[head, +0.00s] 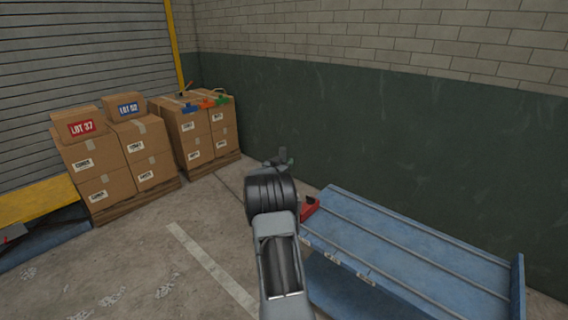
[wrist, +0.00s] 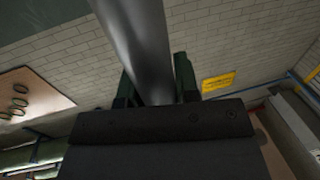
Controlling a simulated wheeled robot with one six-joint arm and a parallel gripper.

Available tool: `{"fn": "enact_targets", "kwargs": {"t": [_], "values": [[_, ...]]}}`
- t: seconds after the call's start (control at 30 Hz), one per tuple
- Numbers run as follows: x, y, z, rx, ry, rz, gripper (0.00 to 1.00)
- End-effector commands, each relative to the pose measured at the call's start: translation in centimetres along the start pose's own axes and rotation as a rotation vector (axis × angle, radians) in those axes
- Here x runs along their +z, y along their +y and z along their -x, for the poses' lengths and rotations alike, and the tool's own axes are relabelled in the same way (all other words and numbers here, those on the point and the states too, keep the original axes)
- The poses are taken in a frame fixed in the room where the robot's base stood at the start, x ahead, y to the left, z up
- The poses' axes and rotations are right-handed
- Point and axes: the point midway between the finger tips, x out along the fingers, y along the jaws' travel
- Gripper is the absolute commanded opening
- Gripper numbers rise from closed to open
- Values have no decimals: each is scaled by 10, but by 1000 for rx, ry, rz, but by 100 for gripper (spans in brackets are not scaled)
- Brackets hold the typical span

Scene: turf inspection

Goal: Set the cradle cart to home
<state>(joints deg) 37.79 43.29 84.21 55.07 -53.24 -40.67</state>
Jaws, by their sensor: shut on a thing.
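A low blue cart or rack (head: 400,245) with raised rails and small label plates along its front stands at the lower right of the head view, beside the dark green wall. I take it for the cradle cart, but cannot be sure. My gripper (head: 284,160) is mostly hidden behind my own arm in the head view, past the blue rack's left end. In the wrist view my gripper (wrist: 155,88) has its dark green fingers on either side of a smooth grey metal bar (wrist: 135,35), shut on it. The bar's far end is out of frame.
Stacked cartons with LOT 37 (head: 80,128) and LOT 52 (head: 128,109) signs stand at left. More cartons (head: 196,143) hold coloured tools. A red object (head: 309,207) sits at the blue rack's left corner. The floor between is clear. The wrist view shows a yellow sign (wrist: 218,82).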

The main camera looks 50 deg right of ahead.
Motion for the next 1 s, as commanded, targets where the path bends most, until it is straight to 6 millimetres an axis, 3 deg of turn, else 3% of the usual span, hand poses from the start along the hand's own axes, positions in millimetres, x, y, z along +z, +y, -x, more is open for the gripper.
{"fn": "enact_targets", "kwargs": {"t": [0.37,0.4,0.63,1.0], "values": [[-6,-2,-2,-7,8,-4,0],[-6,-2,-2,-8,8,-4,31],[-4,-1,-1,-5,5,-3,53],[-2,-1,7,-5,2,-2,55]]}}
